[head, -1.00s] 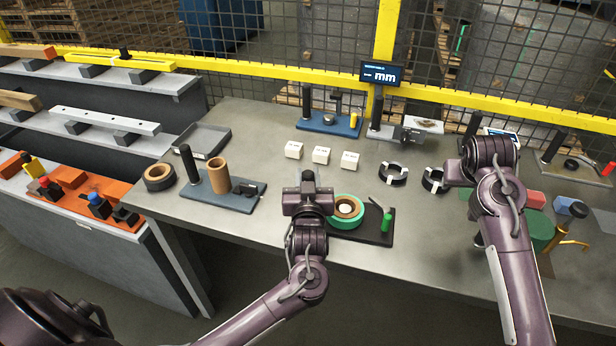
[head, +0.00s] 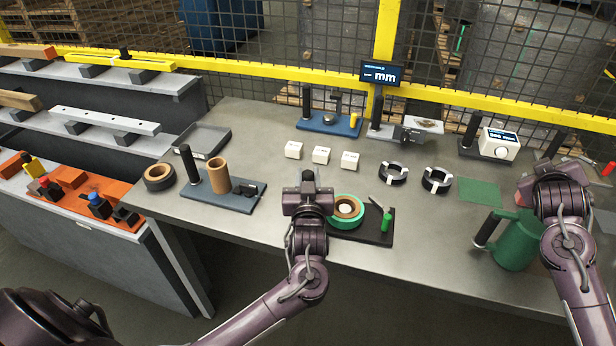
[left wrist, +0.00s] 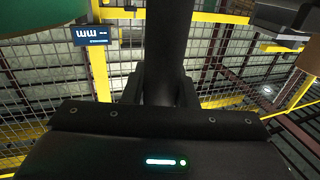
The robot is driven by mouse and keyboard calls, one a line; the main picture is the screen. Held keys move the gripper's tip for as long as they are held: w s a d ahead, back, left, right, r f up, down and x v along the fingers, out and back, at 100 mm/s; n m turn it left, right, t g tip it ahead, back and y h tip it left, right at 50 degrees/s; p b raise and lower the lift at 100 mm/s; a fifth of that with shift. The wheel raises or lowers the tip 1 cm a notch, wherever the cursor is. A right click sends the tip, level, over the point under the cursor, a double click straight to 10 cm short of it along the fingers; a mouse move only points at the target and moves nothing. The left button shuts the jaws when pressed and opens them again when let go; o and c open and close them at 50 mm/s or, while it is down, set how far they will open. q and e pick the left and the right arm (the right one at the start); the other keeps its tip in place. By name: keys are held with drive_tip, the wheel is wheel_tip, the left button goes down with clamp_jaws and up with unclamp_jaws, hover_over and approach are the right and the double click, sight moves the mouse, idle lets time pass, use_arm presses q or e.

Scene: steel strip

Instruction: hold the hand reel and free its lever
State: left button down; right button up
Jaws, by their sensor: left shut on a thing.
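The hand reel stands at the bench's front middle: a dark base plate (head: 352,236) carrying a green ring with a tan core (head: 347,209). Its lever, with a green knob (head: 387,222), is at the plate's right side. My left gripper (head: 308,190) is at the reel's left, shut on a black upright post (head: 308,176), the reel's handle. The post also shows between the jaws in the left wrist view (left wrist: 163,50). My right gripper (head: 548,195) is at the far right, well away from the reel; its fingers are hidden.
A green can (head: 515,245) with a black handle stands beside my right arm. Two black-and-white rings (head: 393,173), white blocks (head: 321,156) and a green mat (head: 480,191) lie on the bench. A blue-grey stand with a brown tube (head: 219,175) is left of the reel.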

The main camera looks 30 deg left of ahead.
use_arm(q)
drive_tip(key=shift+f, duration=0.15)
drive_tip(key=c, duration=1.1)
unclamp_jaws()
drive_tip(key=v, duration=1.2)
